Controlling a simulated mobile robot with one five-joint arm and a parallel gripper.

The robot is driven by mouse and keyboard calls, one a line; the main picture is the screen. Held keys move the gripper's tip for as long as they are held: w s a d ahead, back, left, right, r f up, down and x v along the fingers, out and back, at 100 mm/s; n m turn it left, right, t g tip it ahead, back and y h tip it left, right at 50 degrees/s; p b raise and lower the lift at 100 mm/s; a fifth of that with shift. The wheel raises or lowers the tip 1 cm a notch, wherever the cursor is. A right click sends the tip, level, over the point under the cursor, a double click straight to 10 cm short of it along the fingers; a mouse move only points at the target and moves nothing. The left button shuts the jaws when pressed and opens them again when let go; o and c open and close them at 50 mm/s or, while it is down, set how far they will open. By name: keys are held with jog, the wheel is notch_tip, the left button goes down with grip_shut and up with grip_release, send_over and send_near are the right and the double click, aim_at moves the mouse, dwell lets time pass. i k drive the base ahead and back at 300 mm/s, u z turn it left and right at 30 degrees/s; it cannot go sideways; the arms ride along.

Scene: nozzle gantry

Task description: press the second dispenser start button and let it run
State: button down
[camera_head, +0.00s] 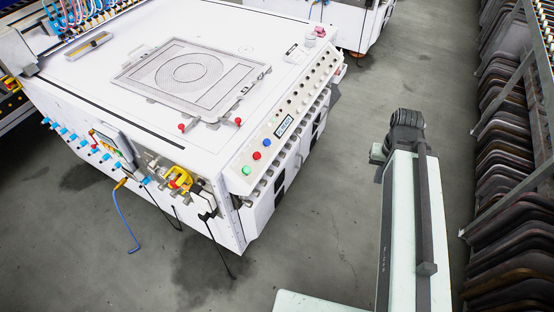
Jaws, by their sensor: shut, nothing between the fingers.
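The white machine (110,50) has a sloping control panel (240,183) along its right edge. A green button (247,170), a red button (257,155) and a blue button (267,142) sit at its near end, beside a small display (284,127). A row of small dark controls (304,92) runs toward the far end. No label is readable, so I cannot tell which is the second dispenser start button. My arm stands to the right of the panel, across open floor, apart from the machine. I cannot make out my gripper or its fingers.
A flat framed plate (190,75) with red knobs lies on the machine top. A yellow-and-red fitting (178,179) and loose hanging cables (127,222) are on the near side. A rack of dark curved parts (505,150) stands at right. Grey floor (320,220) is clear between.

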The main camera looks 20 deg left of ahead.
aim_at(247, 170)
jog(key=z, duration=0.45)
jog(key=k, duration=1.45)
jog(key=u, duration=2.05)
jog(key=i, duration=1.05)
jog(key=z, duration=0.1)
